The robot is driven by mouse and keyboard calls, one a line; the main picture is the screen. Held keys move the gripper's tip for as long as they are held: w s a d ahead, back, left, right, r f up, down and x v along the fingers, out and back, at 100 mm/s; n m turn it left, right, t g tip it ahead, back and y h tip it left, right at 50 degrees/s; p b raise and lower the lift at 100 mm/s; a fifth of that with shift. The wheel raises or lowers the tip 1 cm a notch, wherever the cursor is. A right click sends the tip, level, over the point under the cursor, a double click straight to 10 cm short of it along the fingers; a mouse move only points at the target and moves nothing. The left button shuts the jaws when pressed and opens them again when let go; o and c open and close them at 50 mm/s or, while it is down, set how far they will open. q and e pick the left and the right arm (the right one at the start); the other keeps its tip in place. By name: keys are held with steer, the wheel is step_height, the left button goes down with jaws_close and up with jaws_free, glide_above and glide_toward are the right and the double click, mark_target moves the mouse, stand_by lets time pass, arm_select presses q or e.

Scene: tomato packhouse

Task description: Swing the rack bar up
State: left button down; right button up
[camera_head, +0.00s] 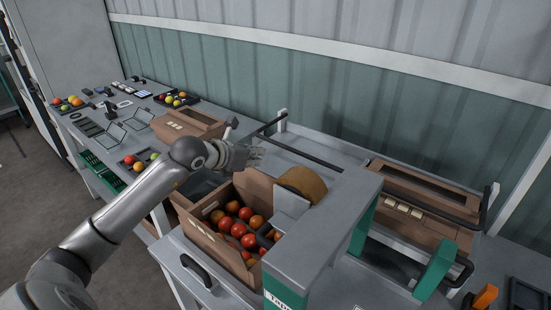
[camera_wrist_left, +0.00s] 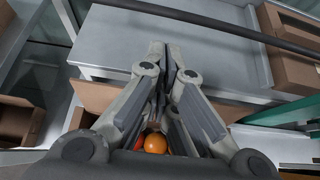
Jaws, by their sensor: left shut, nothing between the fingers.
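A thin dark bar (camera_head: 303,156), which looks like the rack bar, lies low along the back of the grey bench and runs towards the right. In the left wrist view a dark bar (camera_wrist_left: 225,24) crosses the top, beyond my fingertips. My left gripper (camera_head: 256,155) is over the bench, above the back of an open carton, close to the left end of the bar. In the left wrist view my left gripper (camera_wrist_left: 167,52) is shut with nothing between its fingers, apart from the bar. My right gripper is not in view.
The open carton (camera_head: 207,243) of tomatoes stands below my left arm, beside a tape machine (camera_head: 320,225) with a brown tape roll (camera_head: 302,183). Small trays of tomatoes (camera_head: 178,98) stand on the left table.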

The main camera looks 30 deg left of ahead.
arm_select(q)
steer(key=shift+w, duration=0.15)
steer(key=shift+w+f, duration=0.2)
steer(key=shift+w, duration=0.1)
steer(key=p+x, duration=0.2)
steer(key=x, duration=0.5)
steer(key=shift+w+d+f, duration=0.1)
steer(key=shift+w+f, duration=0.1)
steer(key=shift+w, duration=0.1)
steer(key=shift+w+d+f+p, duration=0.1)
steer(key=shift+w+f+p, duration=0.25)
steer(key=shift+w+f, duration=0.15)
steer(key=shift+r, duration=0.15)
